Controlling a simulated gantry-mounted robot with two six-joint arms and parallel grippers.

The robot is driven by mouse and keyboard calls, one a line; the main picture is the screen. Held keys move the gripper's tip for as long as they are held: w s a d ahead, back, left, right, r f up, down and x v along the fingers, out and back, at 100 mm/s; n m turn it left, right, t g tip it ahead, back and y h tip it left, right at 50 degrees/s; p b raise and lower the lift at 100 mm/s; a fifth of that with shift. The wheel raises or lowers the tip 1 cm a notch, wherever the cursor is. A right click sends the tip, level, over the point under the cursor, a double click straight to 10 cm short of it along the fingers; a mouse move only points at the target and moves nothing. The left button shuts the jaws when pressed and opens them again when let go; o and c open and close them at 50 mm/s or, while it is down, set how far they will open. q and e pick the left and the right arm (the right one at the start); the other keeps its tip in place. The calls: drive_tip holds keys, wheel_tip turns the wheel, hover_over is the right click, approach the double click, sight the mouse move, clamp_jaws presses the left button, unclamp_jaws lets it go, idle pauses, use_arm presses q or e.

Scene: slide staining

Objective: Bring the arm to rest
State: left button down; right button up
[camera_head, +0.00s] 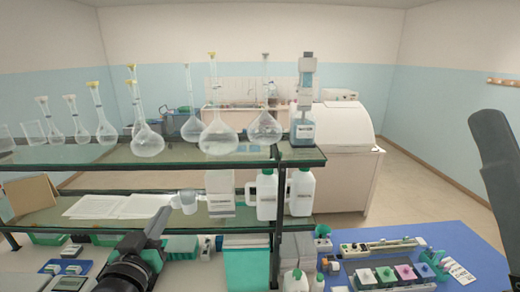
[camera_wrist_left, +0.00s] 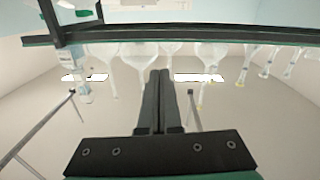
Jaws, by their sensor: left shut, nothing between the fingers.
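My left arm comes up from the bottom of the head view, left of centre. Its gripper (camera_head: 160,222) points up and away in front of the lower shelf, near a small clear beaker (camera_head: 187,202); I cannot tell whether they touch. In the left wrist view the two dark fingers of the left gripper (camera_wrist_left: 160,75) lie together, with nothing between them. That view is inverted, with glass flasks (camera_wrist_left: 208,60) hanging down behind the fingers. My right gripper is out of view; a dark arm link shows at the right edge of the head view.
A two-level shelf (camera_head: 100,155) crosses the bench, with several flasks (camera_head: 218,135) on top and white jugs (camera_head: 301,190) below. A blue mat (camera_head: 465,240) at right holds a staining rack with coloured pots (camera_head: 385,275). Slide boxes (camera_head: 68,268) lie at front left.

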use_arm(q)
drive_tip(key=s+d+r+t+h, duration=0.1)
drive_tip(key=s+d+r+t, duration=0.1)
drive_tip(key=s+r, duration=0.35)
drive_tip(key=s+d+r+t, duration=0.1)
drive_tip(key=s+r+t, duration=0.1)
drive_tip(key=r, duration=0.7)
drive_tip(key=s+r+m+t+h, duration=0.1)
drive_tip(key=s+r+t, duration=0.4)
drive_tip(key=s+r, duration=0.6)
drive_tip(key=s+m, duration=0.1)
drive_tip(key=s, duration=0.2)
drive_tip(key=shift+s+d+r+h, duration=0.25)
drive_tip(key=shift+s+d+h, duration=0.05)
drive_tip(key=shift+d, duration=0.1)
